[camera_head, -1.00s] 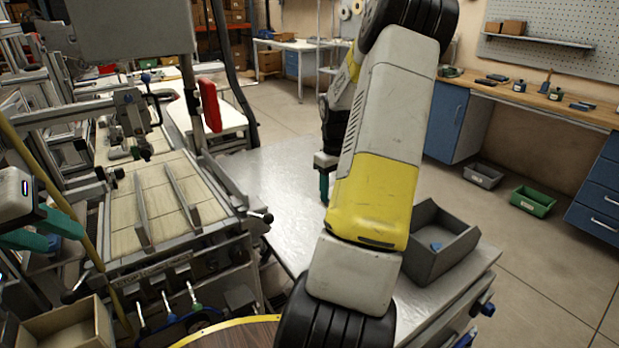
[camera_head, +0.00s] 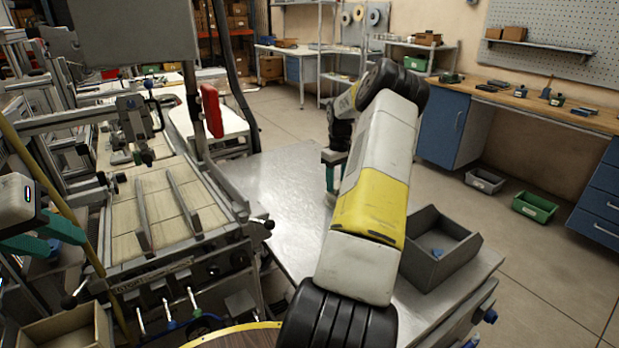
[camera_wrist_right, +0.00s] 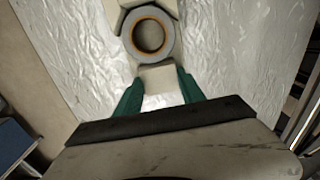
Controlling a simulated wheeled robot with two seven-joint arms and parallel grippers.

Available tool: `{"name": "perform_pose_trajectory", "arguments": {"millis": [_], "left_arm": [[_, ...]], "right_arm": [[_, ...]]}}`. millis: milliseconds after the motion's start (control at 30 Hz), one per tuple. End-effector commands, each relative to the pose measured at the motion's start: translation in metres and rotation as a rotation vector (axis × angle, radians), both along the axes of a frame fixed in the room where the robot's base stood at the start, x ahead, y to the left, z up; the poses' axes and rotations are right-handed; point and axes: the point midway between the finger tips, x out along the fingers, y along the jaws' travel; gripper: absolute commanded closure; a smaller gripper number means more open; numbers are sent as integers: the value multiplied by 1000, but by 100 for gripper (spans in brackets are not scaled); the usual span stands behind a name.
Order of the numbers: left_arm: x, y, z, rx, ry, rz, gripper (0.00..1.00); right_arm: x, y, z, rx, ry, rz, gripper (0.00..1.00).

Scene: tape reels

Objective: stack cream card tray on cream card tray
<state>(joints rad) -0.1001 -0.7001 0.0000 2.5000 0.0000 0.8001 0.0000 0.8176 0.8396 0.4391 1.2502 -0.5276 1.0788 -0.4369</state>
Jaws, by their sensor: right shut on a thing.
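In the right wrist view a cream tray (camera_wrist_right: 173,9) lies under a grey tape reel (camera_wrist_right: 135,48) with an orange core ring. A cream tab-like block (camera_wrist_right: 157,77) sticks out below the reel, between the green fingers of my right gripper (camera_wrist_right: 158,92), which is shut on it. Whether this block belongs to the same tray or another one I cannot tell. In the head view my right gripper (camera_head: 331,178) is over the metal table, mostly behind my arm, with a small cream piece showing at its tips. My left gripper (camera_head: 68,243) is at the left edge, open and empty.
The metal table (camera_head: 285,190) is bare left of my right arm. A grey bin (camera_head: 462,250) with a small blue item stands on its right side. A machine with wooden slats (camera_head: 125,215) stands left. A green bin (camera_head: 535,205) lies on the floor.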

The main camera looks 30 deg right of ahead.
Motion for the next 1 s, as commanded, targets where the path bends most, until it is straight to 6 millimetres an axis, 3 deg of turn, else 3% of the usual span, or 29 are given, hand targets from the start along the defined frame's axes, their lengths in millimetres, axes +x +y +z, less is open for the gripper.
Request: {"name": "perform_pose_trajectory", "arguments": {"millis": [100,433,467,533,867,1000], "left_arm": [[0,0,0,0,0,0,64],[0,0,0,0,0,0,64],[0,0,0,0,0,0,64],[0,0,0,0,0,0,64],[0,0,0,0,0,0,64],[0,0,0,0,0,0,64]], "right_arm": [[0,0,-10,-1,-2,-1,100],[0,0,-13,-2,-1,0,100],[0,0,-13,-2,-1,0,48],[0,0,-13,-1,-1,0,34],[0,0,-12,-2,-2,0,32],[1,-1,0,-4,-3,-1,32]]}}
